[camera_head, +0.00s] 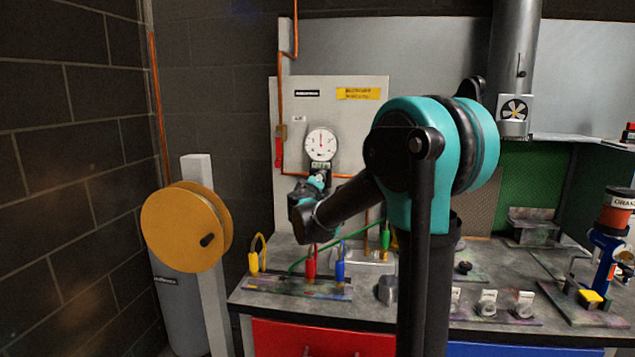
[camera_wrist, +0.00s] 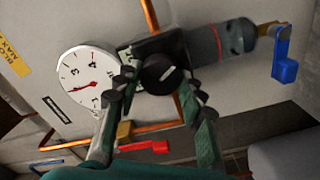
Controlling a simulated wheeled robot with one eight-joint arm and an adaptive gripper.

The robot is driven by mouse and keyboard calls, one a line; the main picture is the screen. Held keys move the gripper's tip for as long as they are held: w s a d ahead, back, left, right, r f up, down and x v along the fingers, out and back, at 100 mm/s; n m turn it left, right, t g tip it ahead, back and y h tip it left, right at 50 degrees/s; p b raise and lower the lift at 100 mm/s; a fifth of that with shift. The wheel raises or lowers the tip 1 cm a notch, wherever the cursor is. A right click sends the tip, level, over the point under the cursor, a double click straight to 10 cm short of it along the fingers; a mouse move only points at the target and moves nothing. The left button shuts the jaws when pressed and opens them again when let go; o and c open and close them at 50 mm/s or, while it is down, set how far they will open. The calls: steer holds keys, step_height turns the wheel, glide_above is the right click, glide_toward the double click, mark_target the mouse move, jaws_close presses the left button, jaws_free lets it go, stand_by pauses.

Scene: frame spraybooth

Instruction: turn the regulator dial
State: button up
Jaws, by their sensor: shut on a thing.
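The regulator dial (camera_wrist: 162,74) is a round black knob with a white pointer line, in the middle of the wrist view. It sits on a dark regulator body beside a white round pressure gauge (camera_wrist: 84,80) with a red needle. My gripper (camera_wrist: 158,82) is shut on the dial, one finger on each side of it. In the head view the gauge (camera_head: 320,144) hangs on a pale panel, and my gripper (camera_head: 318,182) is just below it. There the dial is hidden behind my gripper.
A red-handled valve (camera_wrist: 150,147) on a copper pipe lies close to my fingers. A grey and dark cylinder (camera_wrist: 215,43) and a blue handle (camera_wrist: 285,71) are at the wrist view's upper right. Below my arm, a bench (camera_head: 375,292) carries coloured hose plugs (camera_head: 310,263).

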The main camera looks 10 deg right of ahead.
steer(key=o, duration=1.2)
steer(key=shift+c, duration=0.2)
steer(key=v, duration=1.2)
